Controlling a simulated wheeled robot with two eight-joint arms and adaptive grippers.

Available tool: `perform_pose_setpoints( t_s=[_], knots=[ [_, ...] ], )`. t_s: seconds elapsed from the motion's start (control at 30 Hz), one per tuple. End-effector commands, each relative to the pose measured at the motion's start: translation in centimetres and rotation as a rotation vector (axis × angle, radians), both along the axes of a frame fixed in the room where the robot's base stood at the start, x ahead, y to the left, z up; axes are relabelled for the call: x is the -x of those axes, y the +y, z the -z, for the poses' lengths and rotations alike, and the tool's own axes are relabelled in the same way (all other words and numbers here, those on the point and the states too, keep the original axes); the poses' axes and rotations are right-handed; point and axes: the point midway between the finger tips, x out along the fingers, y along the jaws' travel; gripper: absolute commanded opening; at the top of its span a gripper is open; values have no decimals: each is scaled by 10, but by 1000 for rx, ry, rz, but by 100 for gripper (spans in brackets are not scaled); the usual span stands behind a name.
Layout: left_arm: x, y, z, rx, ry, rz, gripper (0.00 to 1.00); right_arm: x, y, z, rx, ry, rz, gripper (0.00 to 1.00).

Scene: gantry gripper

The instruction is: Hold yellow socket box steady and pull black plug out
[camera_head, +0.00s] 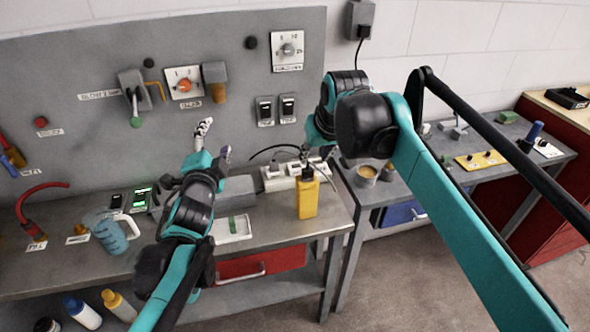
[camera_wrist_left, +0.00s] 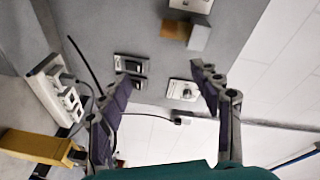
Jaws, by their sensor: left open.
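The yellow socket box (camera_head: 307,199) stands upright at the front edge of the grey bench. The black plug (camera_head: 308,173) sits at its top. In the left wrist view the yellow box (camera_wrist_left: 35,146) lies at the lower left, with the black plug (camera_wrist_left: 78,156) at its end. My left gripper (camera_head: 214,143) is open and empty, left of the box and above the bench, apart from it. Its two fingers frame the wall panel in the wrist view (camera_wrist_left: 165,100). My right gripper (camera_head: 322,160) is close to the plug; its fingers are small and partly hidden, so contact is unclear.
A white socket strip (camera_head: 277,179) with cables stands behind the yellow box. A white tray (camera_head: 233,229) lies to its left. A grey panel (camera_head: 90,120) with switches rises behind the bench. A tan-topped cup (camera_head: 366,174) stands on the right bench.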

Motion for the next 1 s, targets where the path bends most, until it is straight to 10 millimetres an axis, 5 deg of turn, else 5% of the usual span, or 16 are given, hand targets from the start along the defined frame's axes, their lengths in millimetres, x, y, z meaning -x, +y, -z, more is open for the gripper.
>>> perform_pose_setpoints(
  t_s=[0.13,0.3,0.47,0.6,0.8,1.0],
  knots=[
    [-47,-34,-42,-417,-216,157,64,0,0,0,0,0,0,34],
    [-73,-92,-47,-886,-467,351,64,0,0,0,0,0,0,34],
    [-76,-144,-6,-1275,-714,551,64,0,0,0,0,0,0,34],
    [-64,-172,49,-1516,-918,716,64,0,0,0,0,0,0,34],
    [-45,-184,106,-1677,-1107,871,64,0,0,0,0,0,0,34],
    [-39,-186,129,-1709,-1158,910,64,0,0,0,0,0,0,34]
  ],
)
